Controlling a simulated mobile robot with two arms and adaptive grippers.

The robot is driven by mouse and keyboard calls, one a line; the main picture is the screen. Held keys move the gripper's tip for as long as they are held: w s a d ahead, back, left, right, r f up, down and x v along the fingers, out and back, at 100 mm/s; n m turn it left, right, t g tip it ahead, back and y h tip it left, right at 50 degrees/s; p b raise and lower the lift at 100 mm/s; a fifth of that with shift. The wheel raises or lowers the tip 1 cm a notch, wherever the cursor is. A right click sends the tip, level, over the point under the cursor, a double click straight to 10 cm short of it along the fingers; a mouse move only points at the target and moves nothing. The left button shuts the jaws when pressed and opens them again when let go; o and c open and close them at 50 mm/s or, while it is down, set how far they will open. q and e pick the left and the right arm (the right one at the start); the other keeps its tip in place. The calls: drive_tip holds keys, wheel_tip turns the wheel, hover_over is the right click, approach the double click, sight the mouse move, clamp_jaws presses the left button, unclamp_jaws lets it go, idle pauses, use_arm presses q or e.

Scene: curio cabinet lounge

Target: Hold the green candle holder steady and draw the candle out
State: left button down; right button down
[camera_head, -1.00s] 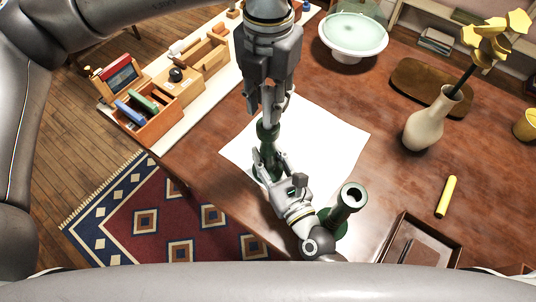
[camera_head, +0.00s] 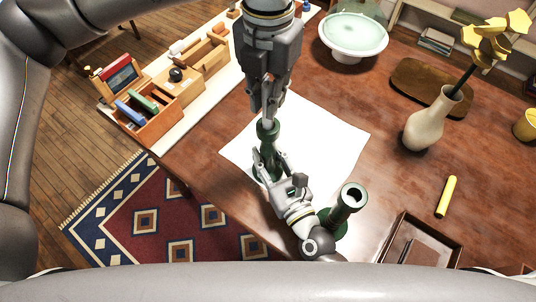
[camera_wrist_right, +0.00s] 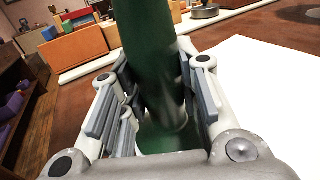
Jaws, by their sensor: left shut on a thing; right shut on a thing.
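A green candle holder (camera_head: 268,136) stands on the white sheet. My right gripper (camera_head: 270,170) is shut around its lower stem. In the right wrist view the green stem (camera_wrist_right: 152,60) rises between the fingers, with its wide base below. My left gripper (camera_head: 267,105) is above the holder, pointing down and shut on a slim pale candle (camera_head: 267,118). The gripper hides most of the candle, and I cannot tell whether its lower end is still inside the holder.
A second green holder (camera_head: 347,203) with an open top stands at right, close to my right wrist. A yellow candle (camera_head: 447,196) lies farther right, near a brown tray (camera_head: 452,250). A cream vase (camera_head: 425,130) stands behind. The white sheet (camera_head: 335,135) is clear at right.

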use_arm(q)
drive_tip(key=shift+r, duration=0.4)
drive_tip(key=shift+r, duration=2.45)
wheel_tip(320, 180, up, 8)
drive_tip(key=shift+r, duration=0.25)
use_arm(e)
drive_tip(key=c, duration=1)
unclamp_jaws()
drive_tip(key=v, duration=1.2)
